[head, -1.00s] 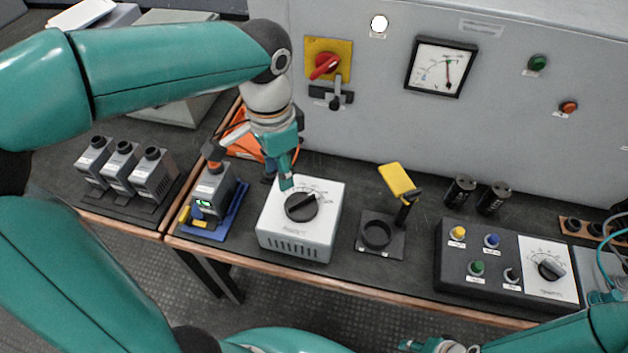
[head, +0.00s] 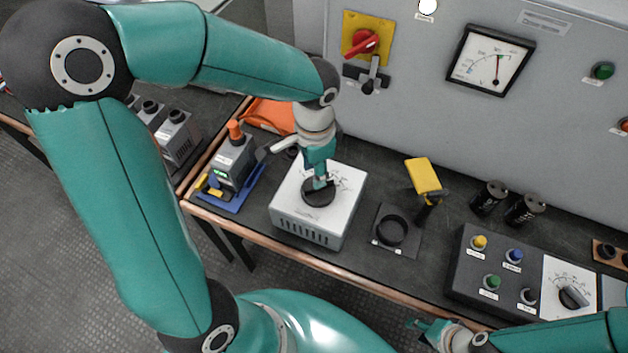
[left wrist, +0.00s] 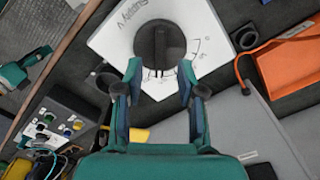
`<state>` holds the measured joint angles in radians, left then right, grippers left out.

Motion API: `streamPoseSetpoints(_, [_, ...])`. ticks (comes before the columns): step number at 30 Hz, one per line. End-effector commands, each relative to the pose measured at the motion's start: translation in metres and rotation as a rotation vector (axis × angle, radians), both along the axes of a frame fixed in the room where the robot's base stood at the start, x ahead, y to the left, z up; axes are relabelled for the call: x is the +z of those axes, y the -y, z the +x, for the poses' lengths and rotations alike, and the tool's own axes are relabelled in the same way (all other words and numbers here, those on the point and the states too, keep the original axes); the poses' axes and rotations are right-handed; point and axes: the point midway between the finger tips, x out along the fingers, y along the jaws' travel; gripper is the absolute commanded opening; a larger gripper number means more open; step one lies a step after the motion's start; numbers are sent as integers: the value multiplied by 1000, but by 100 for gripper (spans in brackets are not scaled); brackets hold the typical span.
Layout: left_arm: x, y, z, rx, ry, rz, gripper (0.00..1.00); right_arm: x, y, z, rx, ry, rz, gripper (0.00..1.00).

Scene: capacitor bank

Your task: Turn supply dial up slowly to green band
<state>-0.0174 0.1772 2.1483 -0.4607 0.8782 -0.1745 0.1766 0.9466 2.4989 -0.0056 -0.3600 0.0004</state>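The supply box (head: 318,213) is white with a black round dial (head: 318,192) on top. In the left wrist view the dial (left wrist: 160,42) shows a ridged grip and a printed scale around it. My left gripper (head: 322,182) points down at the dial from above. In the left wrist view its two fingers (left wrist: 160,80) are spread, with the dial's grip just beyond and between the tips; contact cannot be told. The panel meter (head: 491,60) has its needle near upright; the green band is not clear. My right gripper (head: 432,330) is low at the bottom, away from the box.
A grey-green device on a blue base (head: 232,165) stands left of the box. A black ring stand (head: 390,232) and a yellow-headed tool (head: 423,176) are at its right. A button console (head: 490,270) lies further right. The wall panel holds a red rotary switch (head: 362,42).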

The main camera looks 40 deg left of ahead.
Motion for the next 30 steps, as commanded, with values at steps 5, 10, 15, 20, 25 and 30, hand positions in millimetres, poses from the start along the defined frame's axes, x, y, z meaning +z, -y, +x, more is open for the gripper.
streamPoseSetpoints(5, [-33,0,-1,-1,-4,1,39,-2,0,0,0,0,0,39])
streamPoseSetpoints(10, [-49,0,0,-1,0,1,39,-3,0,0,0,0,0,39])
streamPoseSetpoints(15, [-54,1,1,-2,0,0,39,-3,0,0,0,0,0,39])
streamPoseSetpoints(20, [-54,1,1,-2,1,0,39,-3,0,0,0,0,0,39])
streamPoseSetpoints(25, [-53,1,1,-3,1,0,19,-3,0,0,0,0,0,39])
streamPoseSetpoints(30, [-53,1,1,-3,1,0,0,-3,0,0,0,0,0,39])
